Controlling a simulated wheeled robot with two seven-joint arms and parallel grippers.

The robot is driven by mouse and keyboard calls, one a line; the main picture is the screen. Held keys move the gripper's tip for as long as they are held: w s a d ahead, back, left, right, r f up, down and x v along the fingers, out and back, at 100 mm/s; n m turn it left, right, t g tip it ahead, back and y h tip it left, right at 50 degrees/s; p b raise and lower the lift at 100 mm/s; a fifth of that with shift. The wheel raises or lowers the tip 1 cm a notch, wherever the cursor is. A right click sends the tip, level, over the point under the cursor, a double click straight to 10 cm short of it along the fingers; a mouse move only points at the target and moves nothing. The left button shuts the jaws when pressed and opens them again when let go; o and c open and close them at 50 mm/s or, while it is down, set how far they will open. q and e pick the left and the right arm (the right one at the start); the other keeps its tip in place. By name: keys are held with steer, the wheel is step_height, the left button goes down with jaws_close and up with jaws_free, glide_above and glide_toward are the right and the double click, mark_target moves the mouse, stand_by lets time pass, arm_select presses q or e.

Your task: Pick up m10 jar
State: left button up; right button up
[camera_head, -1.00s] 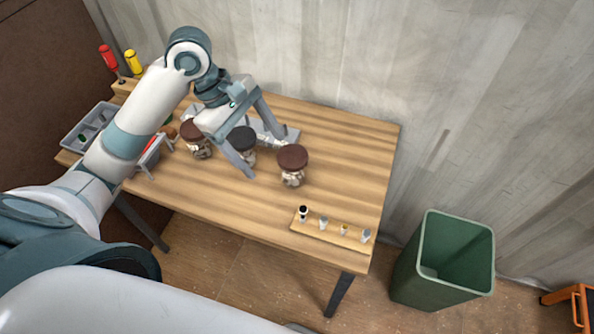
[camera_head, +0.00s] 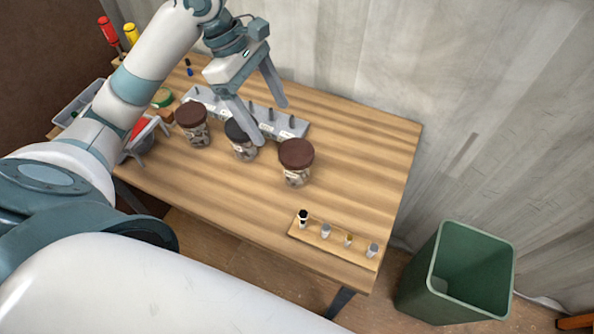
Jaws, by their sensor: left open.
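Three glass jars with dark lids stand in a row on the wooden table. The left jar (camera_head: 194,125) has a brown lid. The middle jar (camera_head: 243,151) has a near-black lid, partly covered by a finger of my left gripper. The right jar (camera_head: 296,163) has a brown lid and stands clear. I cannot read which one is the m10 jar. My left gripper (camera_head: 271,124) is open and empty, its fingers pointing down above the middle jar and the grey holder behind it. My right gripper is not in view.
A grey holder (camera_head: 291,124) with pegs lies behind the jars. A wooden strip (camera_head: 335,244) with several small pieces is at the front right. A green bin (camera_head: 462,275) stands on the floor at right.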

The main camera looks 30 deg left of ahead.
mark_target(288, 150)
arm_select(q)
steer(key=x, duration=1.2)
steer(key=shift+p, duration=0.4)
steer(key=shift+f, duration=0.1)
steer(key=shift+w+a+p+x, duration=0.15)
steer(key=shift+p+x, duration=0.15)
steer(key=shift+x, duration=0.95)
steer(key=shift+w+a+p+x, duration=0.15)
steer(key=shift+p+x, duration=0.1)
steer(key=shift+x, duration=1)
steer(key=shift+f, duration=0.15)
steer(key=c, duration=1.2)
